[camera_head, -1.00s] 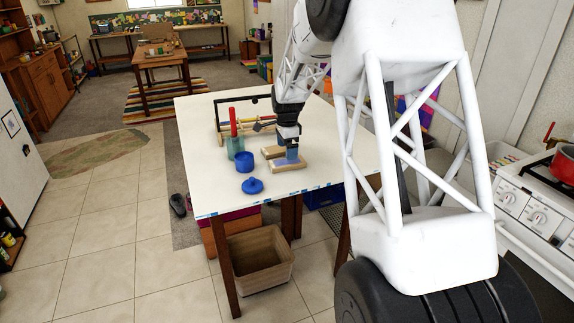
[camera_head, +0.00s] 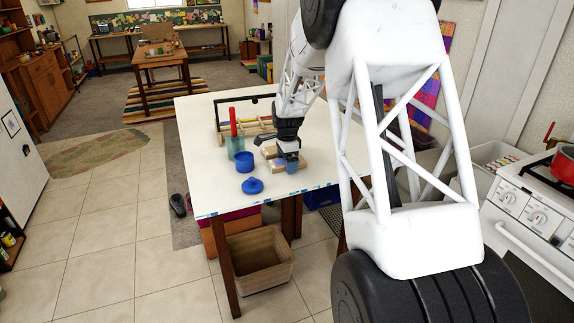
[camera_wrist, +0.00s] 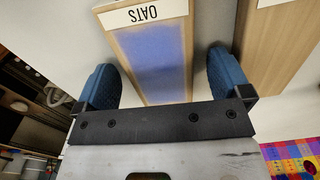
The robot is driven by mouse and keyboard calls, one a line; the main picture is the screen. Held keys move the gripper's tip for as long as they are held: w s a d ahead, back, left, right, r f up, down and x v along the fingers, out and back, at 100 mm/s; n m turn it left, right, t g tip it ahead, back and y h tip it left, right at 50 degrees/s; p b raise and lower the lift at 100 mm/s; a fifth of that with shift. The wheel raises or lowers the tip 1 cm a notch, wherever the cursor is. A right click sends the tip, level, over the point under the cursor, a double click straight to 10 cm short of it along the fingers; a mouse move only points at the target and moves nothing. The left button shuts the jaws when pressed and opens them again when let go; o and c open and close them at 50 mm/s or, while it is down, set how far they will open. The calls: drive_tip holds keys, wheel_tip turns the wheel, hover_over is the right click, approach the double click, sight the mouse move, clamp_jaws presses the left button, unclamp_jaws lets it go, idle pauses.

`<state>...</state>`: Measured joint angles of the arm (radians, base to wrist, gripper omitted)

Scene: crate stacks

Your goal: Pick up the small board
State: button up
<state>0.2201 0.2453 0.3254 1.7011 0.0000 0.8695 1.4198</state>
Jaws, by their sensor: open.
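Two pale wooden boards lie side by side on the white table. One board (camera_wrist: 150,60) with a blue-violet patch and a white "OATS" label, upside down in the wrist view, lies between my blue fingertips. The other board (camera_wrist: 272,45) lies to its right, outside the jaws, with part of a white label at the top edge. In the head view I see a board (camera_head: 270,152) just left of my gripper (camera_head: 291,166), which partly hides the boards. My gripper (camera_wrist: 160,74) is open, its fingers on either side of the OATS board with small gaps.
On the white table (camera_head: 215,185), left of my gripper, stand a blue pot (camera_head: 244,161), its blue lid (camera_head: 252,186) and a greenish cup (camera_head: 235,147) holding something red. A wooden rack (camera_head: 255,124) stands behind. The table's front left is clear.

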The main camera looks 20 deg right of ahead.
idle(0.4)
drive_tip(key=c, duration=1)
drive_tip(key=shift+c, duration=0.2)
drive_tip(key=shift+r, duration=0.2)
drive_tip(key=shift+r, duration=0.55)
drive_tip(key=shift+s+a+r, duration=0.1)
drive_tip(key=shift+s+r, duration=0.15)
drive_tip(key=shift+r, duration=0.3)
drive_tip(key=shift+s+r, duration=0.2)
drive_tip(key=shift+r, duration=0.35)
drive_tip(key=s+a+r, duration=0.1)
drive_tip(key=s+a, duration=0.2)
drive_tip(key=s, duration=1.1)
drive_tip(key=shift+s+r, duration=0.2)
drive_tip(key=shift+s, duration=0.2)
drive_tip(key=shift+a, duration=0.1)
